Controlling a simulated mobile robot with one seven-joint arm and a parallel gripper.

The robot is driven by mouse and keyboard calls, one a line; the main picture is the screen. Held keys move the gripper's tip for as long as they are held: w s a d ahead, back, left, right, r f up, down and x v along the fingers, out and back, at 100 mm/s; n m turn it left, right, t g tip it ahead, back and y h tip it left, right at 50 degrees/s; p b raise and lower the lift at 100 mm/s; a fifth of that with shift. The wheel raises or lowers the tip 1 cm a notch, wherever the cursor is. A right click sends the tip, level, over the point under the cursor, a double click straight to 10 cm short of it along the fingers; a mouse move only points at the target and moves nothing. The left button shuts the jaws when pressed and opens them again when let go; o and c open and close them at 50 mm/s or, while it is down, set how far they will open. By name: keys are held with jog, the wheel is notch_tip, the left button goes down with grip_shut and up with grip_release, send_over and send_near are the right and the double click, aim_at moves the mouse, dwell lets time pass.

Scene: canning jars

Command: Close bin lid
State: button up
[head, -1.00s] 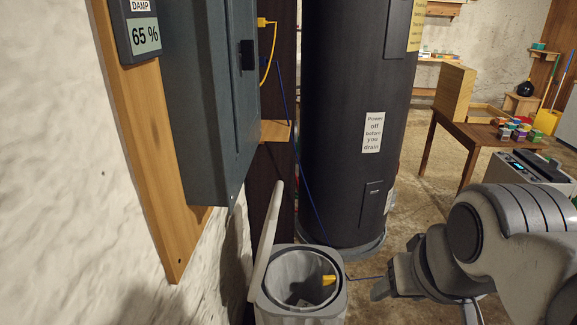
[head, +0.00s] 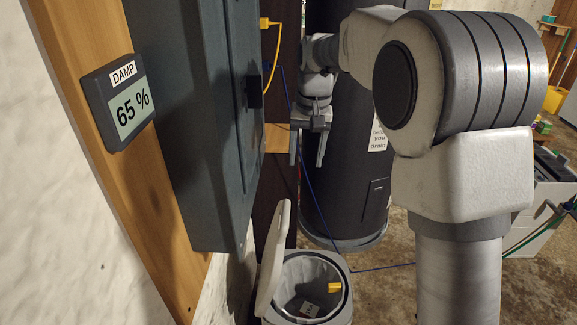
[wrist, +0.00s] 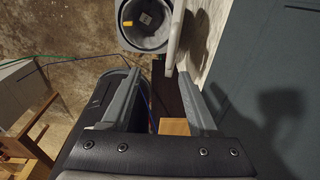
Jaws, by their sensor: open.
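The bin (head: 340,283) stands on the floor by the wall, with a pale liner and a few items inside, one of them yellow. Its light lid (head: 273,260) stands upright, hinged on the wall side, so the bin is open. In the wrist view the bin (wrist: 123,38) is at the top and the lid (wrist: 175,32) shows edge-on to its right. My gripper (head: 307,160) points down, above and behind the bin in the head view. It is open and empty, its fingers (wrist: 160,92) wide apart, and does not touch the lid.
A grey electrical panel (head: 205,120) hangs on the wall left of my gripper. A dark tank (head: 345,205) stands close behind the bin. A blue cord (head: 385,267) runs down and across the floor. Open floor (head: 385,300) lies right of the bin.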

jog(key=g+p, duration=0.1)
jog(key=p, duration=0.1)
send_over(286, 211)
notch_tip(286, 211, down, 4)
jog(key=r, duration=0.1)
jog(key=f, duration=0.1)
notch_tip(286, 211, down, 17)
jog(key=shift+f+b, duration=0.15)
jog(key=shift+b, duration=0.95)
grip_shut()
